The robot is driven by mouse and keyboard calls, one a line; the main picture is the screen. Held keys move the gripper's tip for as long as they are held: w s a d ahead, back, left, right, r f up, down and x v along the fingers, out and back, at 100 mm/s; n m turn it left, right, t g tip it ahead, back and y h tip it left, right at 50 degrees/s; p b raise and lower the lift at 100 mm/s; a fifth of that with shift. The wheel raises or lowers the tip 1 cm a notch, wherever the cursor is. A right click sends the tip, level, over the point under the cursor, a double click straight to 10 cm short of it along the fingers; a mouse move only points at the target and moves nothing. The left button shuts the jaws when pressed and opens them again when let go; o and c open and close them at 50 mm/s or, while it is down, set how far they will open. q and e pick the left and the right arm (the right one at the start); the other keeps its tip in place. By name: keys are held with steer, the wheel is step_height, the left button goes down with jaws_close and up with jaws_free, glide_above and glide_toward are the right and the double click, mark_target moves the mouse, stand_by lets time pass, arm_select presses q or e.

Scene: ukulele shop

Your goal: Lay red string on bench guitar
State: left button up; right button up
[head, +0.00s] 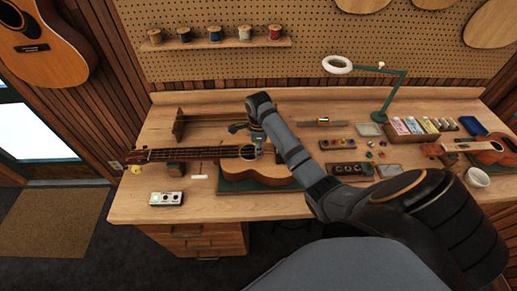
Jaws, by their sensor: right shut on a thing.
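A ukulele-like bench guitar (281,174) lies on its back on the workbench, its neck pointing left and its body on a dark green mat (235,186). My right gripper (257,150) points down over the guitar's body near the sound hole. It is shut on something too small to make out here. I cannot tell whether it touches the strings. No red string can be told apart on the guitar. A spool with reddish thread (275,32) stands at the right end of the wall shelf. My left gripper is not in view.
The bench (270,209) has clear room along its front edge. Small trays (351,169), a green lamp (396,92), a white cup (477,177) and another ukulele (490,149) are to the right.

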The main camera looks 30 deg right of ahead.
steer(key=o, duration=1.2)
steer(key=shift+c, duration=0.2)
steer(key=shift+r, duration=0.1)
steer(key=shift+r, duration=3.45)
